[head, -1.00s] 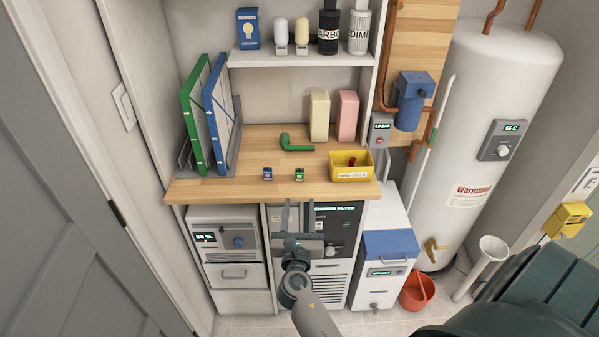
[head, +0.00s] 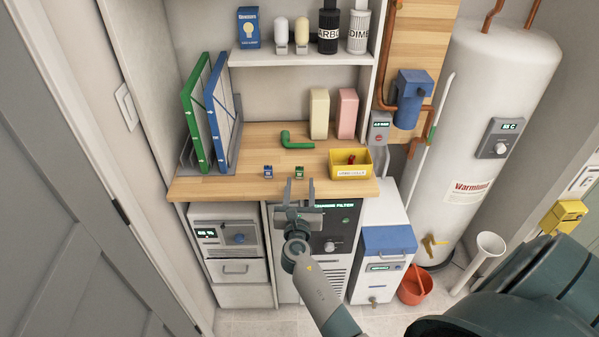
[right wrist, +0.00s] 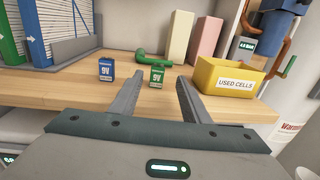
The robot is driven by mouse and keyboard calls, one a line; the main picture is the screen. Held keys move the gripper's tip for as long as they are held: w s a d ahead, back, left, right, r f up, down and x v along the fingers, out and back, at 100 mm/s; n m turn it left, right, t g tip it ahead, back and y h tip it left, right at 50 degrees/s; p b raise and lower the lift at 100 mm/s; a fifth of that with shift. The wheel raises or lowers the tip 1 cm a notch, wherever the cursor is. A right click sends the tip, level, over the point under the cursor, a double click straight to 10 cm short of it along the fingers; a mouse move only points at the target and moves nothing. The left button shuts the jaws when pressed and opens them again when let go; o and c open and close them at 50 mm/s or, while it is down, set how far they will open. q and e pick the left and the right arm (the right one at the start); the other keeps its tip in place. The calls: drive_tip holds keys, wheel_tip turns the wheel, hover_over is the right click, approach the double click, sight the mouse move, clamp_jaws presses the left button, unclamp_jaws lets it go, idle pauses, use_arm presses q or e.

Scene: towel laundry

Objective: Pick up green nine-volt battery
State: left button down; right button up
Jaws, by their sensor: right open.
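The green nine-volt battery (head: 299,172) stands upright near the front edge of the wooden counter. It also shows in the right wrist view (right wrist: 157,74), seen between the lines of my two fingers and beyond them. A blue nine-volt battery (head: 268,171) stands to its left, also in the right wrist view (right wrist: 106,68). My right gripper (head: 299,184) is open and empty, just in front of the counter edge, with its fingers pointing toward the green battery. In the right wrist view the open fingers (right wrist: 160,90) reach forward at counter height. My left gripper is not in view.
A yellow used-cells bin (head: 349,172) stands right of the batteries. A green pipe elbow (head: 297,142) lies behind them. Green and blue framed filters (head: 207,115) stand in a rack at the left. The wooden counter (head: 230,180) is bare around the batteries.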

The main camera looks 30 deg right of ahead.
sight(299, 170)
drive_tip(key=x, duration=0.2)
drive_tip(key=p+x, duration=0.1)
drive_tip(key=x, duration=0.1)
drive_tip(key=shift+w+a+r, duration=0.2)
drive_tip(key=shift+r, duration=0.2)
drive_tip(key=shift+w+d+f, duration=0.1)
drive_tip(key=shift+w+d, duration=0.1)
drive_tip(key=shift+w, duration=0.05)
clamp_jaws()
